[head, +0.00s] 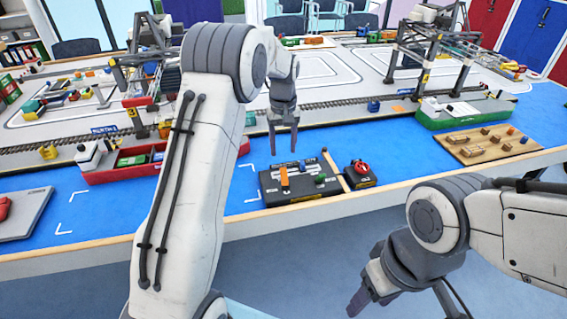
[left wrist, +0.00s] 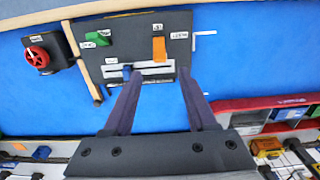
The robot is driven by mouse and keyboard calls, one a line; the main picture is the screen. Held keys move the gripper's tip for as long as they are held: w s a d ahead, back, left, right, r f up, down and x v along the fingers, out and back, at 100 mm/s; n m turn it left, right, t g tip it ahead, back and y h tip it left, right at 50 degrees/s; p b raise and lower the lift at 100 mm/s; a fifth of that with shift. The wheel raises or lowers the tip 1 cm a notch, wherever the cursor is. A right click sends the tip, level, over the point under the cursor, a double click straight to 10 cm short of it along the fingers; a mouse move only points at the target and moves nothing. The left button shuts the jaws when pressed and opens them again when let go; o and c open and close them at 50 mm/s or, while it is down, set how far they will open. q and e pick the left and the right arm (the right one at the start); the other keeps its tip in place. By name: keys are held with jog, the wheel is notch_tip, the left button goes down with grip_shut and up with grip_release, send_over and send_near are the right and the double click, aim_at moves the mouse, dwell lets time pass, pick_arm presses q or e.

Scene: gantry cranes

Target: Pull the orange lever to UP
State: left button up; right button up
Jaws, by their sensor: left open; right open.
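The orange lever (head: 284,177) stands on a black control box (head: 271,190) at the front edge of the blue table. In the left wrist view the orange lever (left wrist: 159,48) is near the right end of the box, beside small white labels too small to read. My left gripper (head: 284,148) is open and empty, above and behind the box. In the left wrist view its fingertips (left wrist: 157,80) are apart, near the slider slot, and do not touch the lever. My right gripper (head: 373,302) is open and empty, low in front of the table.
A green lever (left wrist: 98,38) and a blue slider (left wrist: 127,71) share the box. A wooden strip (head: 335,170) separates it from a red knob (head: 361,168) on a small black box. A red ship (head: 110,176) lies to the left.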

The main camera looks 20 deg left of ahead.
aim_at(283, 168)
pick_arm(q)
notch_tip(283, 168, down, 9)
dwell(0.3)
grip_shut()
